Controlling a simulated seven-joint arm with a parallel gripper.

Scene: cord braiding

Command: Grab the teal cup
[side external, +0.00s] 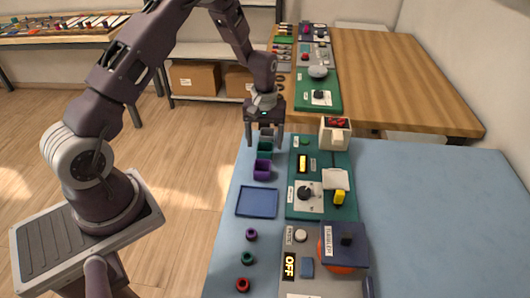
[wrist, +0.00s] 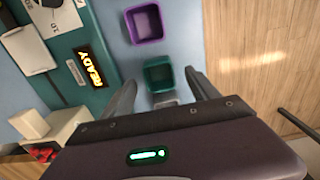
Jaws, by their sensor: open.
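The teal cup (side external: 264,152) is a small square open cup, upright on the blue table between a grey cup (side external: 266,133) and a purple cup (side external: 262,170). In the wrist view the teal cup (wrist: 158,76) shows between my fingertips, with its open top facing the camera. My gripper (side external: 265,143) is open and empty, pointing down over the grey and teal end of the row. Its fingers also show in the wrist view (wrist: 161,80). The grey cup (wrist: 165,99) is partly hidden by my gripper body there. I cannot tell how far my fingertips are above the teal cup.
The purple cup (wrist: 145,24) is clear of my fingers. A teal panel (side external: 313,205) with switches and a white box (side external: 335,133) stand to the right. A blue tray (side external: 257,202) and small purple, teal and red rings lie nearer. The table's right side is clear.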

